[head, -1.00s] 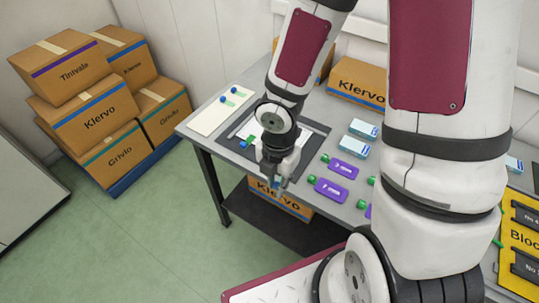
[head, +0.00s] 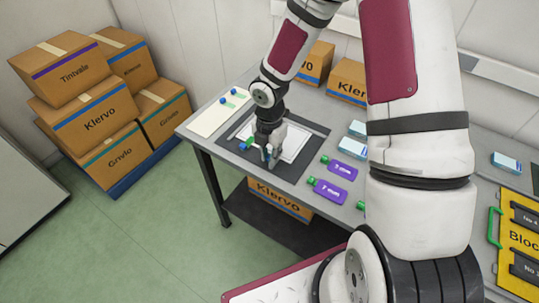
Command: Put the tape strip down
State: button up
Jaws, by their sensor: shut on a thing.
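My gripper (head: 271,159) points down over the front part of a dark mat (head: 311,166) on the grey table. Its fingers are closed together on something thin. The tape strip itself cannot be made out, as the fingers and the small scale hide it. A white sheet (head: 297,142) lies on the mat, partly behind the gripper. A small blue and green item (head: 245,144) lies at the left side of the mat, just left of the gripper. I cannot tell whether the fingertips touch the mat.
A cream board (head: 214,118) with blue and green pieces lies at the table's left end. Purple bottles (head: 328,190) with green caps lie right of the mat, near light blue boxes (head: 355,149). Cartons (head: 346,80) stand behind. A yellow board (head: 520,240) is at far right.

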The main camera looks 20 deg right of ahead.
jog(key=shift+f, duration=0.15)
jog(key=o, duration=0.7)
jog(key=s+d+r+m+t+h+p, duration=0.1)
jog(key=s+r+m, duration=0.15)
jog(key=r, duration=0.85)
jog(key=s+d+r+m+h, duration=0.15)
jog(key=r+m, duration=0.25)
jog(key=r, duration=0.7)
jog(key=s+r+m+t, duration=0.1)
jog(key=s+r+m, duration=0.3)
jog(key=s+m, duration=0.1)
jog(key=s+a+r+m+t+y, duration=0.1)
jog(key=s+r+m+t, duration=0.1)
jog(key=s+r+m, duration=0.3)
jog(key=s+a+r+m+t+y, duration=0.1)
jog(key=s+r+m, duration=0.4)
jog(key=s+m, duration=0.2)
jog(key=shift+a+r+m+y, duration=0.15)
jog(key=shift+a+m+y, duration=0.1)
jog(key=shift+m, duration=0.5)
